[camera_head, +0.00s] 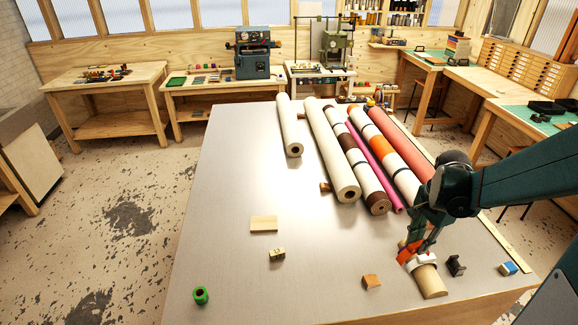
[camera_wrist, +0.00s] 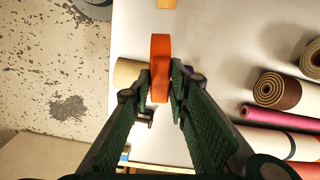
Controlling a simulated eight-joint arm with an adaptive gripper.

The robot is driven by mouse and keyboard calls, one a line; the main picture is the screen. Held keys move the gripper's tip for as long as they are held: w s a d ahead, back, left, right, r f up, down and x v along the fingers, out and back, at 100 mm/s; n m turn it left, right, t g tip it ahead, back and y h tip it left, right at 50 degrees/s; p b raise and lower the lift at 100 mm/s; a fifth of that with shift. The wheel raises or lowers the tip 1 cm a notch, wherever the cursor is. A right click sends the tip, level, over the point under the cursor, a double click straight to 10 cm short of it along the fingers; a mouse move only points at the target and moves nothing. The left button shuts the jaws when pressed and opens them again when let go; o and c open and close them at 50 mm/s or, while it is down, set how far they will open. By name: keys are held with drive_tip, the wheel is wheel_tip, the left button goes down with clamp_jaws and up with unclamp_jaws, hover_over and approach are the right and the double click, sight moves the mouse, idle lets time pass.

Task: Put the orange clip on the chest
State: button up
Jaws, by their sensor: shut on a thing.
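The orange clip (camera_wrist: 160,68) is a curved orange band. It stands between the fingertips of my gripper (camera_wrist: 160,82), which is shut on it. In the head view the clip (camera_head: 405,251) shows under my gripper (camera_head: 412,246), near the front right of the grey table, beside a short tan roll (camera_head: 431,282). I cannot tell whether the clip touches the table or the roll. A wooden chest of small drawers (camera_head: 520,68) stands on the back right bench, far from my gripper. I cannot tell whether this is the task's chest.
Long rolls (camera_head: 335,165) lie across the table's back right. Near my gripper are a wooden block (camera_head: 371,282), a dark block (camera_head: 456,266) and a blue-topped block (camera_head: 508,268). A small brass-coloured box (camera_head: 277,255), a flat wooden block (camera_head: 264,223) and a green ring (camera_head: 200,295) lie left, with bare table around.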

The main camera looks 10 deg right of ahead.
drive_tip(key=w+a+n+b, duration=0.1)
drive_tip(key=w+a+n, duration=0.3)
drive_tip(key=a, duration=0.9)
drive_tip(key=w+a+n, duration=0.4)
drive_tip(key=a, duration=0.9)
drive_tip(key=s+a+n+b, duration=0.1)
drive_tip(key=s+a+n, duration=0.3)
drive_tip(key=a, duration=2.4)
drive_tip(key=n, duration=0.3)
drive_tip(key=shift+s+r+n, duration=0.15)
drive_tip(key=shift+n, duration=0.25)
drive_tip(key=shift+f, duration=2.95)
drive_tip(key=shift+f+b, duration=0.3)
drive_tip(key=shift+f, duration=1.75)
drive_tip(key=shift+f, duration=0.2)
